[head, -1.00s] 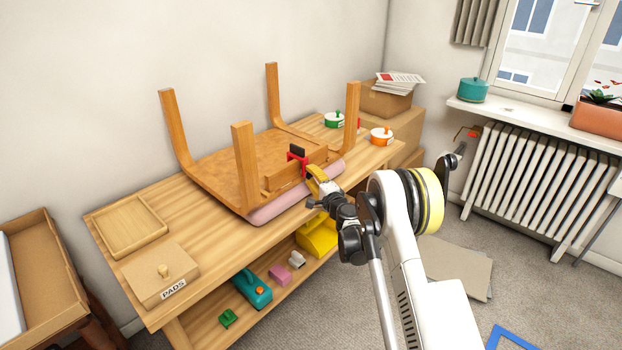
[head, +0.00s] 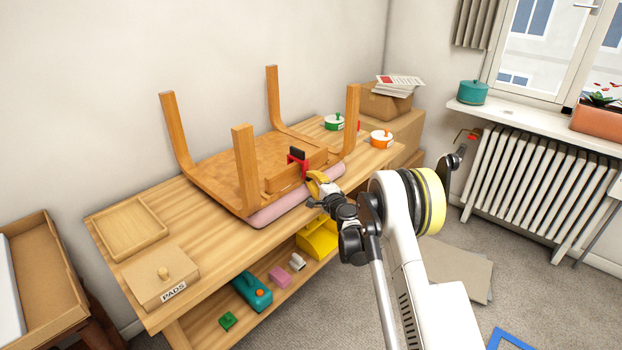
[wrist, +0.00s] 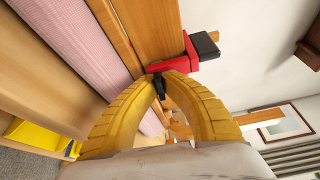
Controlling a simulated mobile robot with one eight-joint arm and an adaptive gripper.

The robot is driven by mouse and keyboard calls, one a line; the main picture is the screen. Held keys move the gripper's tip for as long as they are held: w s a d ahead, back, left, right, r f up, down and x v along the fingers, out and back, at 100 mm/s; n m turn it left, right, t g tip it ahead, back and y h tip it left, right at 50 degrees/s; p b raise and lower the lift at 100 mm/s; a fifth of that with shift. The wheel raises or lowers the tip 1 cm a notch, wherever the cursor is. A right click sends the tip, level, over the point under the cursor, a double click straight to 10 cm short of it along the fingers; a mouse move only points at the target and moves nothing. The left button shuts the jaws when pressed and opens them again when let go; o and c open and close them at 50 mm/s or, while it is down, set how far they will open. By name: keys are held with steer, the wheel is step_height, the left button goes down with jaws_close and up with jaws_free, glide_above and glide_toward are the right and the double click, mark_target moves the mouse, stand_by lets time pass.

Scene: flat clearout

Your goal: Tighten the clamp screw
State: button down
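A red clamp (head: 299,162) with a black end sits on the wooden rail (head: 290,175) of an upturned four-legged table (head: 215,170). In the wrist view the red clamp (wrist: 180,64) reaches across the rail, with its black block (wrist: 205,46) at upper right. Its black screw handle (wrist: 158,88) shows below the red arm, between the yellow fingertips. My gripper (head: 316,180) is at the front side of the clamp. In the wrist view its curved fingers (wrist: 161,77) are drawn in with the tips against the handle. The far part of the screw is hidden.
A pink roll (head: 285,207) lies under the table's front edge on the workbench (head: 190,245). Green (head: 334,122) and orange (head: 381,138) round containers stand at the back right. A wooden tray (head: 130,228) and PADS box (head: 160,274) are at left. Several items lie on the lower shelf.

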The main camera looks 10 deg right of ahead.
steer(key=m+g+p, duration=0.1)
steer(key=m, duration=0.2)
steer(key=shift+r+g, duration=0.1)
steer(key=shift+g, duration=0.2)
steer(key=m+g+y, duration=0.1)
steer(key=m, duration=0.3)
steer(key=shift+d+g+p, duration=0.1)
steer(key=shift+g+p, duration=0.2)
steer(key=shift+g, duration=0.1)
steer(key=m+g+y, duration=0.1)
steer(key=m, duration=0.2)
steer(key=shift+m+g+y, duration=0.8)
steer(key=shift+m+y, duration=0.1)
steer(key=shift+m, duration=0.4)
steer(key=c, duration=1.6)
jaws_free()
